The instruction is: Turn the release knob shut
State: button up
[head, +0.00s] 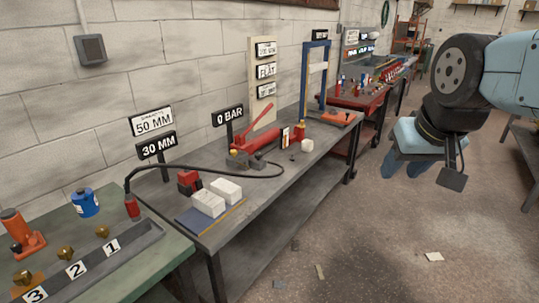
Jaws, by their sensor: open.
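A red hand pump (262,142) with a raised red lever lies on the middle grey bench. At its left end is a dark block (238,160) with small yellowish parts. The release knob is too small here to tell apart, and I cannot tell whether it is open or shut. A sign reading 0 BAR (228,117) stands behind the pump. My gripper (403,170) hangs at the right, pointing down over the floor, open and empty. It is well apart from the pump and the bench.
A black hose (150,166) runs from the pump to a red cylinder (132,206). White blocks (226,190) and a red block (188,181) sit on the bench's near end. A blue frame (305,80) stands toward its far end. The floor (370,235) before the bench is mostly clear.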

aim_at(258, 156)
jog(key=u, duration=0.15)
jog(key=i, duration=0.9)
jog(key=z, duration=0.05)
